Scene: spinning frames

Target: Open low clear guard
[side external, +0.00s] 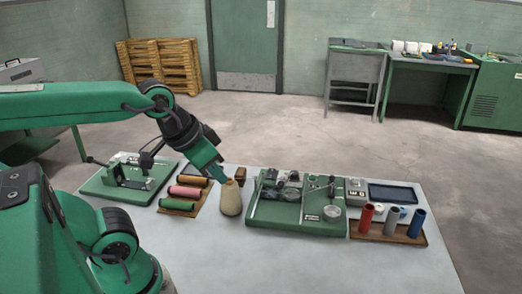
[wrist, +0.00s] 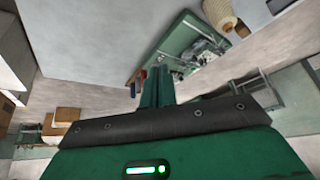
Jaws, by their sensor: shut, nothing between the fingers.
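My gripper (side external: 221,177) is shut and empty, pointing down and to the right near the top of a cream yarn cone (side external: 231,200). I cannot tell whether it touches the cone. In the wrist view my gripper (wrist: 156,72) shows its fingers together. A green machine (side external: 297,218) with small metal parts stands on the table to the right of the gripper; it also shows in the wrist view (wrist: 172,42). Clear, glassy pieces (side external: 290,192) lie low on this machine. I cannot make out the guard's edges or its position.
A second green device (side external: 125,183) and a board of coloured rolls (side external: 187,192) stand left. A small dark-and-brown block (side external: 240,174) is behind the cone. Right are a dark tray (side external: 392,194) and upright tubes (side external: 391,223) on a wooden board. The table's front is clear.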

